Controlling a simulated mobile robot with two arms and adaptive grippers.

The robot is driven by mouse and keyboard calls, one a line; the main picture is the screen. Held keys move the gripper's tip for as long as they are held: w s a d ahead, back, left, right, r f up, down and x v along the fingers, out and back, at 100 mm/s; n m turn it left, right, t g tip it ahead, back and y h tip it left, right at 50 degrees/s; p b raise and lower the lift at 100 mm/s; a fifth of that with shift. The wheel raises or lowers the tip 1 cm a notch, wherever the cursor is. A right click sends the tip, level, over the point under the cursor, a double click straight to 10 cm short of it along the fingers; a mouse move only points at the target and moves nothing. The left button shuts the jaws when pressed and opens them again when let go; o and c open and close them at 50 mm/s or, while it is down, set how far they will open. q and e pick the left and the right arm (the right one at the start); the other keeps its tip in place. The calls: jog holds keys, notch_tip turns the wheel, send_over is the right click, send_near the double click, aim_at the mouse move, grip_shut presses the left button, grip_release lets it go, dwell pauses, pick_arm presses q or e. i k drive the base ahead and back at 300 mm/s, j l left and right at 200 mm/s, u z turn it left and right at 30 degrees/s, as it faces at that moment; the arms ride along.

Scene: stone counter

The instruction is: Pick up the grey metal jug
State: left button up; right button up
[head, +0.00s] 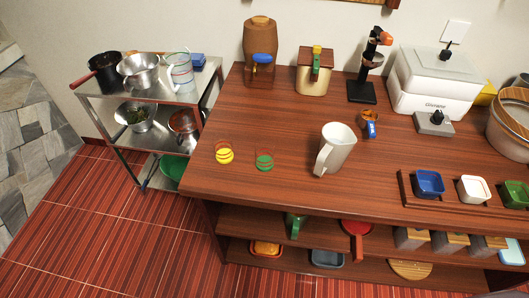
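The jug (338,148) stands upright on the reddish-brown wooden counter (285,105), a little right of the middle of the head view. It looks pale grey to off-white, with a wide open top and a handle (322,158) on its left, front side. Nothing covers it. Neither of my grippers shows in this view, and nothing is seen touching the jug.
Yellow (224,155) and green (264,160) round items lie to the left. A rack of small square bowls (429,184) is at right. Clear counter lies before the jug.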

aim_at(337, 140)
jog(key=l+u, duration=0.15)
jog(key=l, duration=0.25)
jog(key=k+l+u, duration=0.15)
jog(key=l, duration=0.3)
jog(key=l+u, duration=0.15)
jog(key=l, duration=0.25)
jog(key=k+l+u, duration=0.15)
jog(key=l, duration=0.2)
jog(key=k+l+u, duration=0.15)
jog(key=l, duration=0.25)
